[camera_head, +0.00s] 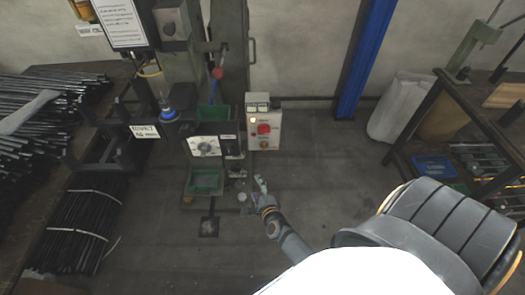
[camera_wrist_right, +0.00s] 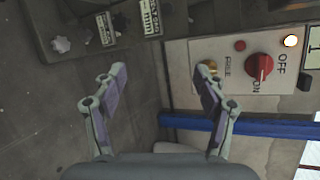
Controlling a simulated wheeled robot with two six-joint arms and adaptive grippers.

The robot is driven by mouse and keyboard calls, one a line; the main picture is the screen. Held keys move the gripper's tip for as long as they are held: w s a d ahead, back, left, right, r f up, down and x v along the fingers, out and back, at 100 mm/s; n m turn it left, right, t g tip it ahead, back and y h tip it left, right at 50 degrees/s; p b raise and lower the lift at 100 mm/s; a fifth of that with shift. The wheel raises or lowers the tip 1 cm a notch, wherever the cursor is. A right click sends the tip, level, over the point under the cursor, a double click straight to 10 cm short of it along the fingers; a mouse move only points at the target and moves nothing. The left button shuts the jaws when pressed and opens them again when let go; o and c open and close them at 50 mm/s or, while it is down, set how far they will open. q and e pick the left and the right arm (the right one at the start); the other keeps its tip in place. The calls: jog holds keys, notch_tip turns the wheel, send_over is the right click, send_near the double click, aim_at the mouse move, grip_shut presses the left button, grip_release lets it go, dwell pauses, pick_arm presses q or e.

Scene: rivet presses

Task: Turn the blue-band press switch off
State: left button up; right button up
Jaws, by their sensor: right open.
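The switch box (camera_head: 265,125) is a pale panel on the right side of the press (camera_head: 205,145), with a red rotary switch (camera_head: 264,129) on its face. In the right wrist view the red switch (camera_wrist_right: 262,68) sits at the right, between the words OFF and ON; its pale mark appears to face ON. A blue band (camera_head: 168,114) shows on a press part at the left. My right gripper (camera_head: 261,184) is below the box in the head view, apart from it. In the wrist view the gripper (camera_wrist_right: 158,80) is open and empty, left of the switch. My left gripper is not seen.
A lit lamp (camera_wrist_right: 291,40) and a small red button (camera_wrist_right: 240,45) are on the panel. Bundles of dark rods (camera_head: 80,220) lie at the left. A blue post (camera_head: 365,60) stands behind, and a dark rack (camera_head: 440,130) stands at the right.

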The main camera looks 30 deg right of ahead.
jog(key=w+d+r+m+t+h+b, duration=0.25)
jog(key=r+m, duration=0.25)
jog(key=m, duration=0.3)
jog(key=m+g+h+b, duration=0.1)
jog(key=m+h, duration=0.3)
jog(key=m, duration=0.7)
send_near(264, 134)
jog(key=shift+n, duration=0.3)
jog(key=x, duration=0.8)
jog(key=shift+w+d, duration=0.4)
jog(key=shift+w, duration=0.15)
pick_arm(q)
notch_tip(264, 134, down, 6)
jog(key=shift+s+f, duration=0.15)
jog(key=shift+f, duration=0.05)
pick_arm(e)
jog(key=shift+c, duration=0.3)
jog(key=c, duration=1.1)
